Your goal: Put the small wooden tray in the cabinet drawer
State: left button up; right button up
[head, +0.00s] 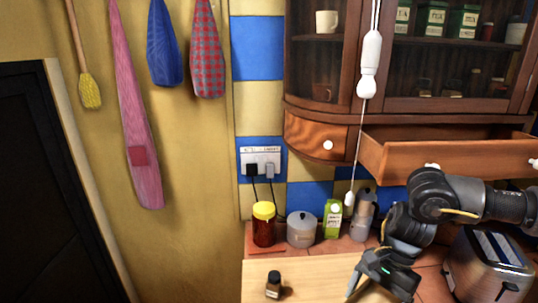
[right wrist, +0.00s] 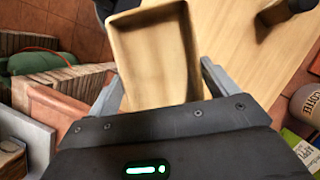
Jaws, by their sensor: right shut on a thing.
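The small wooden tray (right wrist: 155,55) is light brown with a raised rim. In the right wrist view it sits between the two fingers of my right gripper (right wrist: 162,88), which is shut on it. In the head view my right gripper (head: 378,284) is low over the wooden board at the bottom right, and I cannot make out the tray there. The cabinet drawer (head: 440,160) is pulled open under the wall cabinet, above and to the right of my right gripper. The drawer's inside is mostly out of sight. My left gripper is not in view.
A pale wooden board (head: 315,272) carries a small dark jar (head: 273,284). Behind it stand a yellow-lidded jar (head: 264,224), a grey pot (head: 301,229) and a green carton (head: 332,219). A toaster (head: 487,268) is at the right. A cord with a white pull (head: 370,62) hangs before the cabinet.

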jog(key=shift+s+a+r+n, duration=0.15)
jog(key=shift+a+n, duration=0.1)
jog(key=shift+n, duration=0.25)
jog(key=shift+s+a+f+n+g+h, duration=0.15)
jog(key=shift+s+f+n+g+h, duration=0.15)
jog(key=shift+s+f+n+h, duration=0.25)
jog(key=shift+w+a+f+n, duration=0.1)
jog(key=shift+n, duration=0.85)
jog(key=shift+w+n, duration=0.2)
jog(key=shift+n, duration=0.1)
jog(key=shift+w+d, duration=0.2)
jog(key=shift+d, duration=0.2)
jog(key=shift+w+d+r+g, duration=0.15)
jog(key=shift+r+g, duration=0.15)
jog(key=shift+r, duration=0.2)
